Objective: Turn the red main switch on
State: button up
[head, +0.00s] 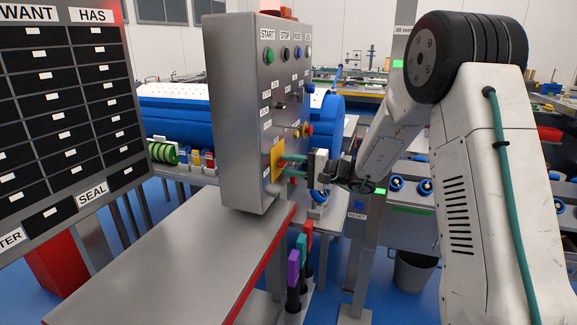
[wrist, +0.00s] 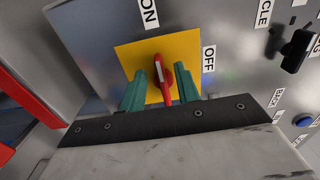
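The red main switch (wrist: 167,88) is a narrow red handle with a white mark, on a yellow plate (wrist: 128,55) of the grey control box (head: 235,110). In the wrist view, the ON label (wrist: 149,13) is above the plate and the OFF label (wrist: 209,58) is at its right. The white mark points up, roughly toward ON. My gripper (wrist: 160,88) is open, its green fingers on either side of the handle. A gap shows at the left finger; the right finger is very close, contact unclear. In the head view my gripper (head: 290,165) is at the yellow plate and hides the switch.
A black selector knob (wrist: 297,43) and a blue button (wrist: 303,120) sit on the same panel. A grey table (head: 165,265) with a red edge lies below the box. Coloured handles (head: 293,268) stand beside it. A WANT/HAS board (head: 65,110) is at the left.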

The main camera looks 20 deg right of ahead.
jog(key=v, duration=0.6)
jog(key=shift+s+d, duration=0.2)
jog(key=shift+d, duration=0.1)
